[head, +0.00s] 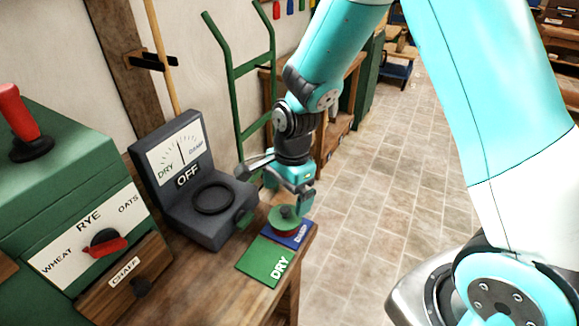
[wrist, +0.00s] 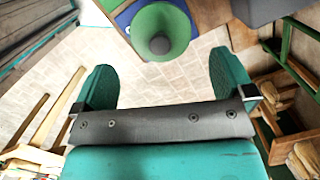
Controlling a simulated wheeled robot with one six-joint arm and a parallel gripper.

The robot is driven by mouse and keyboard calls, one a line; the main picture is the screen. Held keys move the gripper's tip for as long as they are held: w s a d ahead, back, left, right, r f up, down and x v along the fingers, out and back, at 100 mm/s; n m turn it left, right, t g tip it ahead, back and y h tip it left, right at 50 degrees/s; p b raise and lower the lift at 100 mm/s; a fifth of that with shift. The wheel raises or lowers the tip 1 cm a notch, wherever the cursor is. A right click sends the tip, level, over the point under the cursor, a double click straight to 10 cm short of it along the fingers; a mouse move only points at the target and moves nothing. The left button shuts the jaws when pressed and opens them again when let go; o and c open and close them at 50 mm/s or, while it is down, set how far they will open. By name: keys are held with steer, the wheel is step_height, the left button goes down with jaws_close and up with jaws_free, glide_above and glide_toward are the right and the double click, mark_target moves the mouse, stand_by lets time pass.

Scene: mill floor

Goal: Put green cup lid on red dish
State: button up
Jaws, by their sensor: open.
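The green cup lid (head: 285,214), with a dark knob in its middle, lies on top of the red dish (head: 284,232). Only a strip of the dish's red side shows below the lid. The lid also shows at the top of the wrist view (wrist: 179,20), with its knob toward me. My gripper (head: 288,197) is open and empty, just above the lid in the head view. In the wrist view its two fingers (wrist: 163,76) stand wide apart, with the lid beyond their tips and nothing between them.
The dish stands on a blue mat (head: 296,239) near the bench's right edge. A green mat marked DRY (head: 262,262) lies in front. A dark meter with a round plate (head: 190,195) and a green cabinet (head: 70,215) stand left. Tiled floor lies right.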

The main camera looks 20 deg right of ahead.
step_height(320, 180, up, 8)
steer(key=s+a+r+n+y, duration=0.1)
steer(key=s+a+r+n, duration=0.1)
steer(key=s+r+n, duration=0.3)
steer(key=s+a+r+n+y, duration=0.1)
steer(key=s+a+r+n, duration=0.2)
steer(key=s+n, duration=1)
step_height(320, 180, up, 4)
steer(key=n, duration=0.4)
steer(key=shift+s+f+y, duration=0.25)
steer(key=shift+s+y, duration=0.1)
steer(key=shift+y, duration=0.05)
steer(key=shift+a+r, duration=0.1)
steer(key=shift+r, duration=0.05)
